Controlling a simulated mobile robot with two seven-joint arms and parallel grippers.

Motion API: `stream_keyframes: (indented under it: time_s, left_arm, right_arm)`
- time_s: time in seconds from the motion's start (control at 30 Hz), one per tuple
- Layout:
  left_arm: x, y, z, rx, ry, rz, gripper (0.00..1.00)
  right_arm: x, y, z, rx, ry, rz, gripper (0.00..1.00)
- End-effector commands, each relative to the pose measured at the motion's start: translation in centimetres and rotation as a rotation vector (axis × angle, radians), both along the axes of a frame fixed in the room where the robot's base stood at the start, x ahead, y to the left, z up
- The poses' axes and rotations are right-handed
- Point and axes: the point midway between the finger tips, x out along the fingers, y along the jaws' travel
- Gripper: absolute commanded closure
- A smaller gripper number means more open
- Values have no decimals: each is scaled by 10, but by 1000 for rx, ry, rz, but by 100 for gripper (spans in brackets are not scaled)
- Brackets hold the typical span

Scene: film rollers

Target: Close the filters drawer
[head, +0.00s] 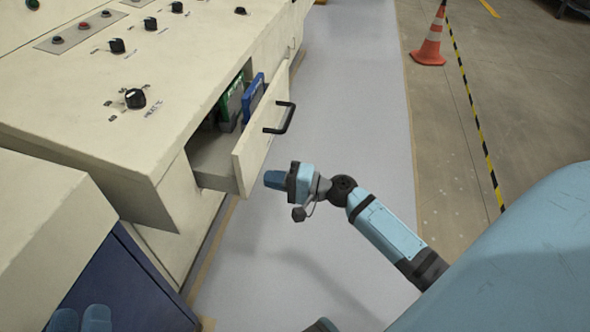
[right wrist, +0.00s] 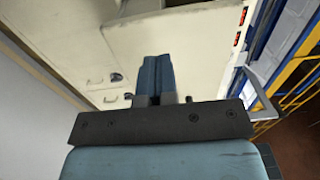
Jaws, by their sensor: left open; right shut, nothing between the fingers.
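The filters drawer (head: 248,148) stands pulled out of the cream machine in the head view, with a cream front and a black bar handle (head: 285,117). A green item (head: 231,102) and a blue item (head: 253,97) stand inside it. My right gripper (head: 272,180) is shut and empty, just right of the drawer front's near lower end, below the handle in the picture. A small gap shows between them; I cannot tell the exact distance. Its closed blue fingers (right wrist: 158,75) also show in the right wrist view. My left gripper (head: 81,319) is open and empty at the bottom left edge.
The cream machine's panel (head: 150,60) with black knobs lies above and left of the drawer. A dark blue panel (head: 125,285) is below left. The grey floor strip (head: 345,80) right of the drawer is clear. An orange traffic cone (head: 430,42) stands far off.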

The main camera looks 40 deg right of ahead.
Motion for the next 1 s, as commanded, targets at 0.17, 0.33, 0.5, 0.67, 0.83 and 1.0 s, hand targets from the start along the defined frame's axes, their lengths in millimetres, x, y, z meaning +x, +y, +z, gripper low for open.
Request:
stream_keyframes:
  time_s: [0.17, 0.33, 0.5, 0.67, 0.83, 1.0]
  left_arm:
    - [1, 0, -5, 5, 11, -3, 57]
    - [1, -1, -6, 6, 17, -4, 57]
    - [1, -1, -7, 8, 19, -5, 57]
    - [1, -1, -6, 8, 19, -5, 57]
    - [1, 0, -6, 9, 17, -4, 57]
    - [1, 0, -6, 8, 16, -4, 57]
  right_arm:
    - [20, 17, -1, 0, 0, 1, 100]
    - [28, 24, 0, -1, -1, 0, 100]
    - [29, 25, 0, -1, 0, 0, 100]
    - [29, 25, 0, -1, 0, 0, 100]
    - [41, 35, 0, 2, -1, 1, 100]
    - [77, 66, 1, 3, -3, 2, 100]
